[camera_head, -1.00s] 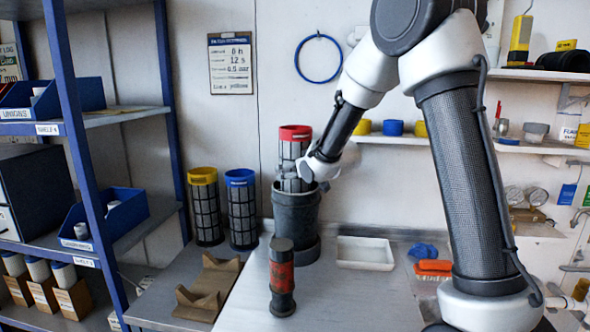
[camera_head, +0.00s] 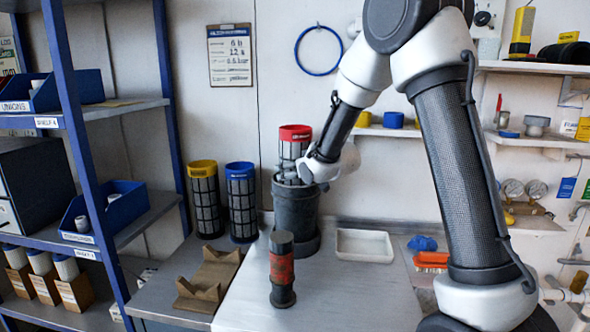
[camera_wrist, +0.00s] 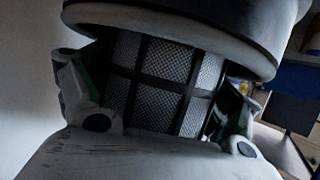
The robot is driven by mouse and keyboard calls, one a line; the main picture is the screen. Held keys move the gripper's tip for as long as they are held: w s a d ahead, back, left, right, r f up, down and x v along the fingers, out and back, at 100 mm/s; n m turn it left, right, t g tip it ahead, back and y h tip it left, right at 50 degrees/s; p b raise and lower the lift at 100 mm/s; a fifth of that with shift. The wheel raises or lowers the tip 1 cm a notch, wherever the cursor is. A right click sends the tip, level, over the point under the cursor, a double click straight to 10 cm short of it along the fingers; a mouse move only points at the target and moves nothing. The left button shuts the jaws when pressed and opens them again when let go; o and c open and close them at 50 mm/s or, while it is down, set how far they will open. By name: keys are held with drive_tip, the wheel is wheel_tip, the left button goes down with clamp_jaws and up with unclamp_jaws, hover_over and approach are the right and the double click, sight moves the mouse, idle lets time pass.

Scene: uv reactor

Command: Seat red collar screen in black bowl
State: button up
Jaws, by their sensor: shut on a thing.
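The red collar screen (camera_head: 295,133) is an upright mesh cylinder with a red top ring. Its lower part is inside the black bowl (camera_head: 296,213), a dark canister on the bench; its collar and upper mesh stand above the rim. My gripper (camera_head: 309,172) is at the bowl's mouth, shut on the screen's side. In the wrist view the gripper's two fingers (camera_wrist: 160,115) flank the screen's mesh (camera_wrist: 160,75). The bowl's rim and the gripper hide the lower screen, so I cannot tell how deep it sits.
Yellow (camera_head: 204,200) and blue (camera_head: 241,202) collar screens stand left of the bowl. A dark cylinder with a red band (camera_head: 281,268) stands in front. A brown cradle (camera_head: 208,280) lies front left, a white tray (camera_head: 364,246) to the right. Blue-posted shelving (camera_head: 90,150) is at far left.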

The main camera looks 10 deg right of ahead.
drive_tip(key=o, duration=1)
drive_tip(key=shift+f, duration=0.1)
drive_tip(key=shift+o, duration=0.2)
drive_tip(key=shift+s, duration=0.1)
drive_tip(key=v, duration=1.2)
drive_tip(key=shift+a, duration=0.1)
